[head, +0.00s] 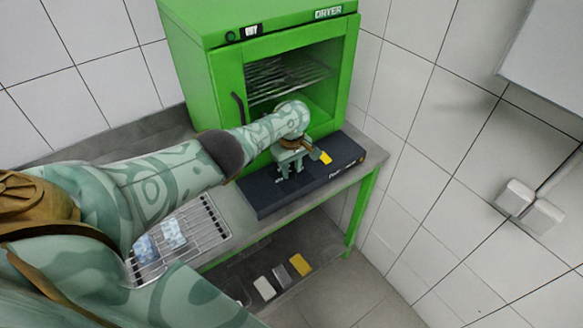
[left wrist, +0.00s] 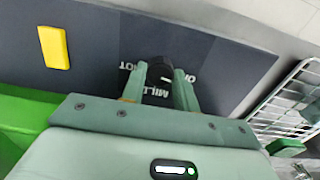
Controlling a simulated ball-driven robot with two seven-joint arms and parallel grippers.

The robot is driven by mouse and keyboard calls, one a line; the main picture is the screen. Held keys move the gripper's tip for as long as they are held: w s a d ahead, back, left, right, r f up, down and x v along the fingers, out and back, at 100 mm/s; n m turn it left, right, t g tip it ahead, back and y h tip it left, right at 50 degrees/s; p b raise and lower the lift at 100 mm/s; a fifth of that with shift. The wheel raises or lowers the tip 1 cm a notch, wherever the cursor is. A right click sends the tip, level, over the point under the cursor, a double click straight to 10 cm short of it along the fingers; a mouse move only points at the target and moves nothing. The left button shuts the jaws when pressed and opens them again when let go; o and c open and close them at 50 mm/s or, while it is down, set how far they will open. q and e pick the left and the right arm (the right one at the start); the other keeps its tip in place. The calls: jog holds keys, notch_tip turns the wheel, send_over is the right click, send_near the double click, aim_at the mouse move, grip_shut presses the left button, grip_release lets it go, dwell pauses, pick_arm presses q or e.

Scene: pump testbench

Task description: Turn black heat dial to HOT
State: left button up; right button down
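The black heat dial (left wrist: 160,70) sits on the dark control panel (left wrist: 100,35) in the left wrist view. Upside-down white lettering surrounds it: HOT at its left, MILD below, and a partly covered label at its right. A small white mark shows on the dial's lower right, away from HOT. My left gripper (left wrist: 160,75) has one finger on each side of the dial, and the dial fills the gap. In the head view my left gripper (head: 292,166) points down over the panel (head: 262,202) and hides the dial. My right gripper is out of view.
A yellow block (left wrist: 54,47) is on the panel; in the head view it (head: 326,157) is just right of the gripper. The green dryer (head: 225,85) stands behind. A wire rack (head: 207,232) with blue-white packs is front left. Several small blocks (head: 283,276) lie on the lower shelf.

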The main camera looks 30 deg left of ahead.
pick_arm(q)
jog(key=shift+m, duration=0.5)
jog(key=shift+m+p, duration=0.35)
jog(key=shift+m, duration=0.65)
jog(key=m, duration=0.3)
jog(key=shift+m, duration=0.3)
jog(key=m, duration=0.4)
jog(key=shift+m, duration=0.3)
jog(key=m, duration=0.3)
jog(key=shift+m, duration=0.3)
jog(key=m, duration=1.2)
jog(key=shift+m, duration=0.3)
